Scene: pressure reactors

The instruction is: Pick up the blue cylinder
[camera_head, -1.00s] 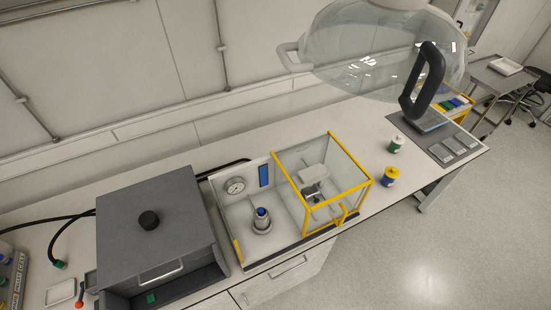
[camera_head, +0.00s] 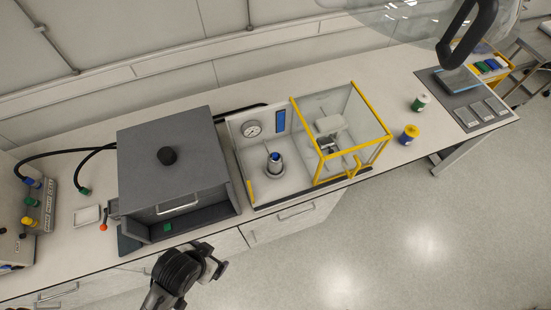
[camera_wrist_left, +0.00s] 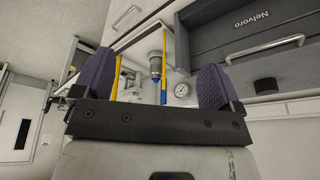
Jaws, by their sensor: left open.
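A small upright grey metal cylinder with a blue top (camera_head: 275,157) stands on the white floor of the open bay, beside the yellow-framed clear box. In the left wrist view a grey cylindrical part (camera_wrist_left: 155,68) shows between the fingers, apart from them; its blue is hard to make out there. My left gripper (camera_wrist_left: 156,76) is open and empty, with purple fingers spread wide. In the head view my left arm (camera_head: 180,272) is in front of the bench's front edge, below and left of the bay.
A dark grey box (camera_head: 170,145) with a front handle stands left of the bay. The yellow-framed clear box (camera_head: 350,125) adjoins its right side. A pressure gauge (camera_head: 252,129) and blue panel (camera_head: 280,120) are on its back wall. Two jars stand farther right.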

